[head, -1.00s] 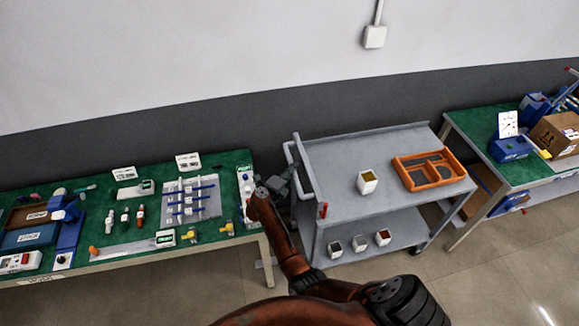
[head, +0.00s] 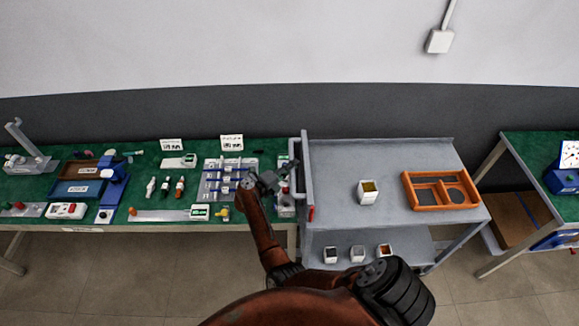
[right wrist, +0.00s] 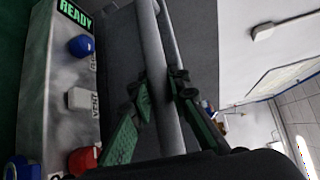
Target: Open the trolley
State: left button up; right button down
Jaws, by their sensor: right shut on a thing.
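The trolley is a grey two-shelf cart; its top shelf (head: 335,200) shows in the head view right of centre. Its pale upright handle (head: 306,165) is at its left end. My right gripper (head: 280,182) is at that handle, at the trolley's left side. In the right wrist view, the two green-padded fingers (right wrist: 160,95) lie on either side of the grey handle bar (right wrist: 153,45), shut on it. The exact contact is partly hidden. My left gripper is not in view.
A white cup (head: 368,192) and an orange divided tray (head: 440,190) stand on the trolley top. Several small cups sit on its lower shelf (head: 400,240). A green bench (head: 140,180) full of parts adjoins the handle end. Another green bench (head: 530,160) stands right, with a gap.

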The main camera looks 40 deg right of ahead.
jog(key=shift+w+a+f, duration=0.1)
jog(key=shift+w+a, duration=0.05)
jog(key=shift+a, duration=0.1)
